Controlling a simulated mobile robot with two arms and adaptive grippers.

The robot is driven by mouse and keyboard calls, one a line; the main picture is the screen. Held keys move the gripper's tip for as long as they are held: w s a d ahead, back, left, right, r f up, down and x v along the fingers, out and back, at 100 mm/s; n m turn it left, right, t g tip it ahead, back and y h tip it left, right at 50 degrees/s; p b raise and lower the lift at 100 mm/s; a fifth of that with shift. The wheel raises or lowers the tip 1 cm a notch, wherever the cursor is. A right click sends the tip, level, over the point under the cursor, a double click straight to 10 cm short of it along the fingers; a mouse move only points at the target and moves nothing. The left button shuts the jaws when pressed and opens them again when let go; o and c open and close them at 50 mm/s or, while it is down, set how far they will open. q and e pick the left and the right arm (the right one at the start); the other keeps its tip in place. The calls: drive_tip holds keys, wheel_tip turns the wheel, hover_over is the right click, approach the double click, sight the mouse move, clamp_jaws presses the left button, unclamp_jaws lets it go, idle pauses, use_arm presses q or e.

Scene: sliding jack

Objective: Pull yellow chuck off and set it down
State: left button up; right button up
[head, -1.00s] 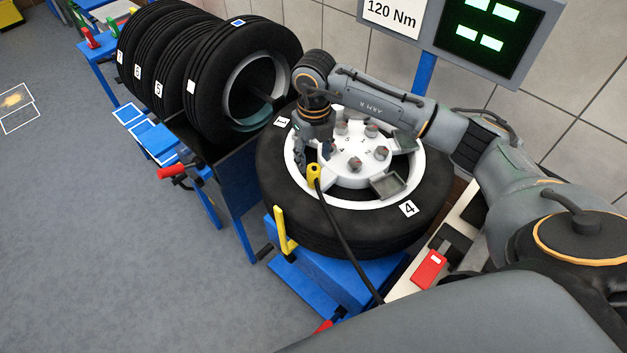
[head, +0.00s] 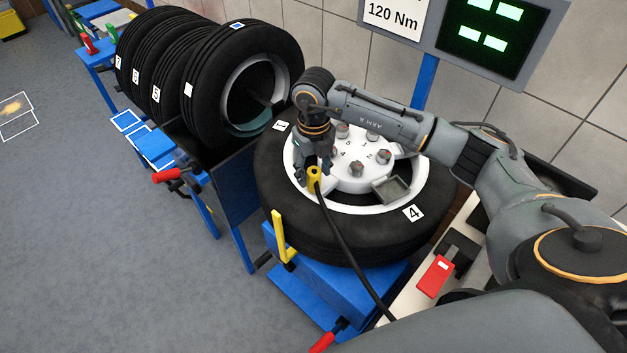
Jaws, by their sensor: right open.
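The yellow chuck (head: 313,178) stands upright at the left front of the white rim, with a black hose running from it down over the tyre (head: 350,239). My right gripper (head: 313,170) points down at the chuck from above, with its fingers open around or just beside it; I cannot tell which. Part of the chuck's upper end is hidden by the fingers. My left gripper is not in view.
The wheel lies flat on a blue stand with a yellow upright (head: 282,237). Several tyres (head: 200,70) stand in a rack behind left. A red-topped tool (head: 435,276) lies on a pale surface at right. A screen (head: 488,35) stands behind.

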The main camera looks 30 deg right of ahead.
sight(314, 171)
clamp_jaws()
drive_tip(key=shift+r+p, duration=0.4)
drive_tip(key=shift+r, duration=0.35)
idle(0.6)
drive_tip(key=shift+r+p, duration=0.75)
drive_tip(key=shift+r, duration=0.7)
